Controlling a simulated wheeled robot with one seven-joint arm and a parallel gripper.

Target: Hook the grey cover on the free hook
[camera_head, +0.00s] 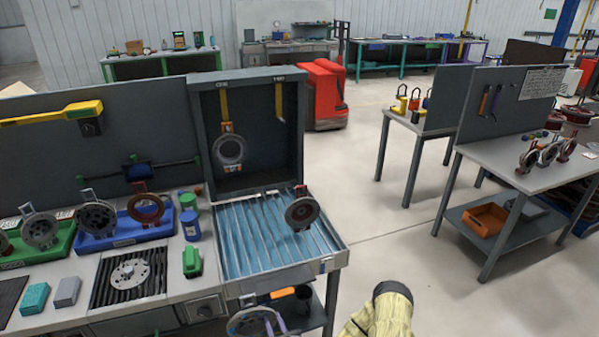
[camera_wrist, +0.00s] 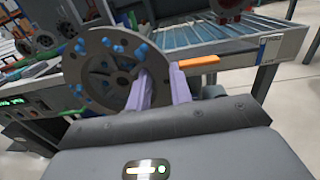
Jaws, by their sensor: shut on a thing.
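My gripper (camera_wrist: 163,80) has purple fingers shut on a grey cover (camera_wrist: 98,72), a round metal disc with openings and blue marks along its rim. In the head view the held grey cover (camera_head: 248,322) is at the bottom edge, partly cut off, below and in front of the roller conveyor. The dark hook cabinet (camera_head: 250,78) stands behind the conveyor with two yellow hooks. A grey ring-shaped cover (camera_head: 229,150) hangs under the left hook (camera_head: 224,103). The right hook (camera_head: 279,100) is bare.
A dark cover with red parts (camera_head: 302,213) stands on the blue roller conveyor (camera_head: 262,245). Left, the bench holds a green tray (camera_head: 62,243) and a blue tray (camera_head: 122,237) with covers. An orange item (camera_head: 284,292) is under the conveyor edge.

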